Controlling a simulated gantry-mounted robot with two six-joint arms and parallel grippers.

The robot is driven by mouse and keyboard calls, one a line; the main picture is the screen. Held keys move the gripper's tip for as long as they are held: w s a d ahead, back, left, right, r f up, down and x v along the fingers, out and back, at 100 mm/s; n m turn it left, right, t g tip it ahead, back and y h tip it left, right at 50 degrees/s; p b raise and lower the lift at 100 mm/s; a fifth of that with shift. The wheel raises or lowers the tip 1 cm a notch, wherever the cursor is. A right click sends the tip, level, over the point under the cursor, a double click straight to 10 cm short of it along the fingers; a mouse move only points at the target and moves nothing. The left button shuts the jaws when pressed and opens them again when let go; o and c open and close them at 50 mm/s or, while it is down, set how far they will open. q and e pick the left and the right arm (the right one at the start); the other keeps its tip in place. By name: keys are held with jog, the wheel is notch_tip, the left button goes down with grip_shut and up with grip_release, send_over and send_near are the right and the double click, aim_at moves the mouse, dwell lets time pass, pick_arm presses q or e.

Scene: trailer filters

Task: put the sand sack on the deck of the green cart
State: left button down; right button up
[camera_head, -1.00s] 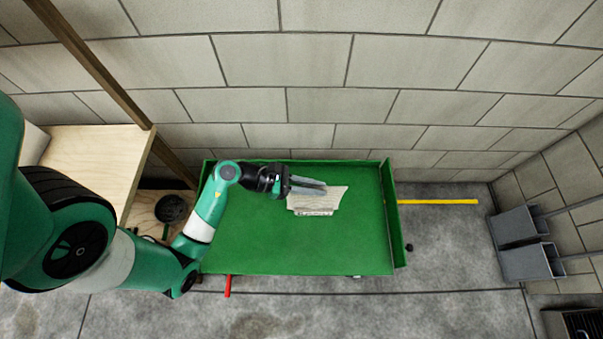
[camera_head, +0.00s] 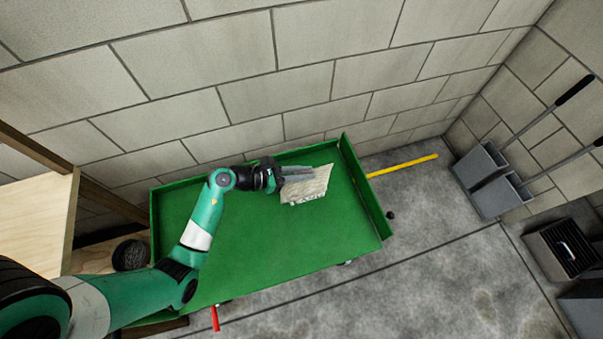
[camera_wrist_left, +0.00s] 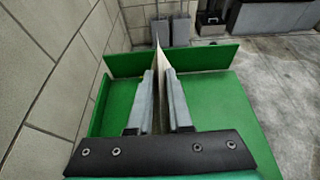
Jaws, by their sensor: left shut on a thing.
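The pale sand sack (camera_head: 312,188) with dark print shows in the head view, over the far right part of the green cart's deck (camera_head: 240,245). My left gripper (camera_head: 300,174) is shut on the sack's near-left edge. In the left wrist view the sack (camera_wrist_left: 159,85) is a thin, upright sheet seen edge-on between the two grey fingers of the gripper (camera_wrist_left: 160,100). The cart deck (camera_wrist_left: 215,110) lies below. I cannot tell whether the sack touches the deck. My right gripper is not in view.
A block wall stands close behind the cart. The cart has a raised green end panel (camera_head: 362,185) on the right. Wooden shelving (camera_head: 38,220) stands at the left. Grey dustpans (camera_head: 490,180) stand at the right. Bare floor lies in front. The rest of the deck is clear.

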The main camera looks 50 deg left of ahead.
pick_arm(q)
notch_tip(320, 180, down, 2)
jog(key=shift+f+b, duration=0.1)
jog(key=shift+b, duration=0.4)
jog(key=shift+r, duration=0.2)
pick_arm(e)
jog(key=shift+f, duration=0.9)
pick_arm(q)
jog(key=shift+f, duration=0.15)
jog(key=c, duration=0.8)
grip_release()
jog(key=shift+f, duration=0.15)
jog(key=shift+c, duration=0.2)
